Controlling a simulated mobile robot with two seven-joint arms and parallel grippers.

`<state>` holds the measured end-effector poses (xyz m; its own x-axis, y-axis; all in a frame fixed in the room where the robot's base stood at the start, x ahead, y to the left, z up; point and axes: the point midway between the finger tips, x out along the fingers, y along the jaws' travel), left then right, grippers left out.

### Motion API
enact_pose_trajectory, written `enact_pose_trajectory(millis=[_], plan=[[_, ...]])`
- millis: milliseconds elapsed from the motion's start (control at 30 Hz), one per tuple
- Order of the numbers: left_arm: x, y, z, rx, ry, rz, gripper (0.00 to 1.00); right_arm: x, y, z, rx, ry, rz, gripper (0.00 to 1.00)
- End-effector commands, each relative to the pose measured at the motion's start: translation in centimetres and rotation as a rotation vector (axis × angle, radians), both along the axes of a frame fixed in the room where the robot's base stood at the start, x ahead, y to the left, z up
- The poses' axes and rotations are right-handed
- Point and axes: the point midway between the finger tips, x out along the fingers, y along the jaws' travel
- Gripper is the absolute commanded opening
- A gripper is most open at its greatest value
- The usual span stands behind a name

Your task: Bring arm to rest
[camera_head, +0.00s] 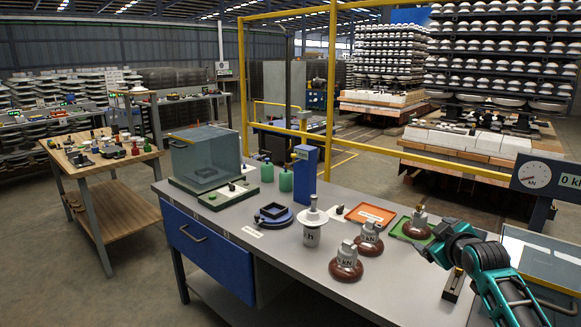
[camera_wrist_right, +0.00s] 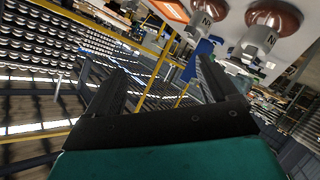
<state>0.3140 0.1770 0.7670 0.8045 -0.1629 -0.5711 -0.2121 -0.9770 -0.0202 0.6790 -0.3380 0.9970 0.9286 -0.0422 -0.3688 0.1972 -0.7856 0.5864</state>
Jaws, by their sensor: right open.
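My right arm, teal and black, reaches in from the lower right over the right end of the grey workbench (camera_head: 275,240). Its gripper (camera_head: 438,254) is over the bench, right of the brown insulators. In the right wrist view the gripper (camera_wrist_right: 160,72) shows two dark fingers spread apart with nothing between them. Two brown insulators with grey caps stand on the bench, a front one (camera_head: 346,268) and one behind it (camera_head: 369,243). A third brown insulator (camera_head: 417,228) is on a green tray, close to the arm. My left gripper is not in view.
A white insulator (camera_head: 312,228), a blue round fixture (camera_head: 273,216), an orange tray (camera_head: 370,215) and a blue post (camera_head: 306,172) stand on the bench. A force gauge (camera_head: 540,175) and a clear-walled box stand at the right. The bench's front middle is clear.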

Motion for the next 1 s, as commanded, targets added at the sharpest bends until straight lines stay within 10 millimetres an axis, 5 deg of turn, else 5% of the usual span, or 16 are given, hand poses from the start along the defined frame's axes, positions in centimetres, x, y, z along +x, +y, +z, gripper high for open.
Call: enact_pose_trajectory(millis=[367,400,667,1000], plan=[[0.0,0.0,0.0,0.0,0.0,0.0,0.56,1.2,-1.1,7.2,0.305,-0.407,-0.118,0.86],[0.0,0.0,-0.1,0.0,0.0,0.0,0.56,0.3,-0.1,4.4,0.306,-0.361,-0.11,0.86],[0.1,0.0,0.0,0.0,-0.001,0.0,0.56,-6.1,4.5,-5.8,0.345,-0.208,-0.068,0.86],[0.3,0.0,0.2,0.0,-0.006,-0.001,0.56,-22.2,11.8,-18.8,0.455,0.062,-0.041,0.86]])
